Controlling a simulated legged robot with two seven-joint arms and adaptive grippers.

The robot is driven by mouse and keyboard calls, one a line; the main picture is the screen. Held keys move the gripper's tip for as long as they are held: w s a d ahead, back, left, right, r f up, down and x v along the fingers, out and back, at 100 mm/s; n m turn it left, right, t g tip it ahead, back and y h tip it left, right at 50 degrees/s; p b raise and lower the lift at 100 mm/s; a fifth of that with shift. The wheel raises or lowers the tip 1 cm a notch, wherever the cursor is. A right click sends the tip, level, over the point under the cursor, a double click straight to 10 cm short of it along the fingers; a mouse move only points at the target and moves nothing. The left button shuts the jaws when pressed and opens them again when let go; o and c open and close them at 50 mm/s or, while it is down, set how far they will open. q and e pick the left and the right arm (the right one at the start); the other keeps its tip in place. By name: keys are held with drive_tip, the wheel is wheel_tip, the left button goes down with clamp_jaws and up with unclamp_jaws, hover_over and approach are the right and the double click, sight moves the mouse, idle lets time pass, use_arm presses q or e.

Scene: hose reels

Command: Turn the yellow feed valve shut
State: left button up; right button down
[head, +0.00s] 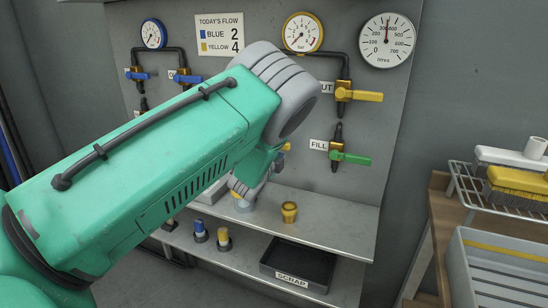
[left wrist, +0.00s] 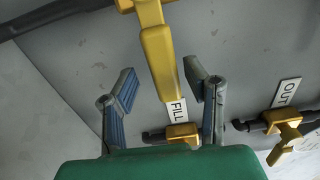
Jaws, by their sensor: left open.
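A yellow lever (left wrist: 158,60) on a brass valve body fills the upper middle of the left wrist view. Its free end points down between my spread fingers. My left gripper (left wrist: 160,80) is open, with one finger on each side of the lever and gaps on both sides. In the head view my arm hides most of this valve; a small yellow bit (head: 286,147) shows beside my mostly hidden gripper. Another yellow-handled valve (head: 365,96), by a partly covered label ending in "UT", is on the right; it shows in the left wrist view (left wrist: 287,132) by "OUT".
A green-handled valve (head: 352,158) sits by the "FILL" label (head: 319,145). Blue valves (head: 188,78) are at the upper left. A shelf (head: 340,225) holds a brass fitting (head: 289,211); a scrap tray (head: 300,262) sits below. A grey crate (head: 500,265) and brushes stand at right.

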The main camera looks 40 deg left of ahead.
use_arm(q)
drive_tip(key=v, duration=1.1)
drive_tip(key=shift+d, duration=0.2)
drive_tip(key=shift+f, duration=0.15)
